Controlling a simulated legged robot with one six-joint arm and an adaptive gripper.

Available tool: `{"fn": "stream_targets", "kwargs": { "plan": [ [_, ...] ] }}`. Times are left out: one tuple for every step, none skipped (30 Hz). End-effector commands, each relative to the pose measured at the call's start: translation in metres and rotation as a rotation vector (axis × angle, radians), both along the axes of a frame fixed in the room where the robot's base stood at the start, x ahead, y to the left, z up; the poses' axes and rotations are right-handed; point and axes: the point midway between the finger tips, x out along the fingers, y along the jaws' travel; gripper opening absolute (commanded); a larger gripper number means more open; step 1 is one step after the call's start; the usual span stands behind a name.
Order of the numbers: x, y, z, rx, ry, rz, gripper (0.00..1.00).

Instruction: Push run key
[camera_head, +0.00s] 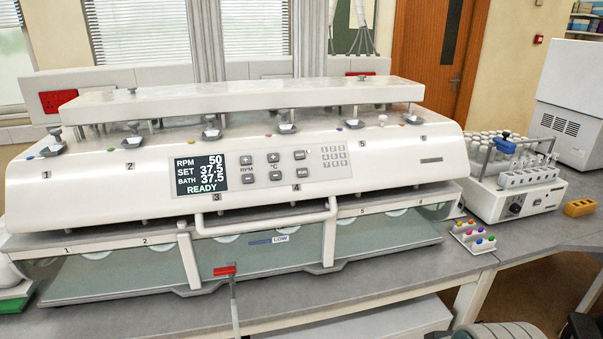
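The run key (302,173) is a small grey key at the lower right of the key group on the white water-bath machine (110,188). Its lettering is small but appears to read RUN. Another grey key (299,155) sits just above it. Plus and minus keys for RPM and °C lie to its left. The display (201,174) shows RPM 50, SET 37.5, BATH 37.5 and READY. Nothing covers the keys.
A white handle bar (265,224) projects below the panel. A red-topped lever (225,270) stands at the front. A smaller device with tubes (515,190) and a rack of coloured caps (474,238) are to the right. Dark, unclear shapes (585,326) cut the lower right edge.

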Motion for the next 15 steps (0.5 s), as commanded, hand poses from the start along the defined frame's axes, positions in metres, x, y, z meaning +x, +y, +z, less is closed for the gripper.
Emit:
{"fn": "stream_targets", "kwargs": {
  "plan": [
    [0.0000,0.0000,0.0000,0.000,0.000,0.000,0.60],
    [0.0000,0.0000,0.0000,0.000,0.000,0.000,0.60],
    [0.0000,0.0000,0.0000,0.000,0.000,0.000,0.60],
    [0.0000,0.0000,0.0000,0.000,0.000,0.000,0.60],
    [0.0000,0.0000,0.0000,0.000,0.000,0.000,0.60],
    [0.0000,0.0000,0.0000,0.000,0.000,0.000,0.60],
    [0.0000,0.0000,0.0000,0.000,0.000,0.000,0.46],
    [0.0000,0.0000,0.0000,0.000,0.000,0.000,0.33],
    [0.0000,0.0000,0.0000,0.000,0.000,0.000,0.15],
    [0.0000,0.0000,0.0000,0.000,0.000,0.000,0.02],
    [0.0000,0.0000,0.0000,0.000,0.000,0.000,0.00],
    [0.0000,0.0000,0.0000,0.000,0.000,0.000,0.00],
    [0.0000,0.0000,0.0000,0.000,0.000,0.000,0.00],
    [0.0000,0.0000,0.0000,0.000,0.000,0.000,0.00],
    [0.0000,0.0000,0.0000,0.000,0.000,0.000,0.00]
  ]
}}
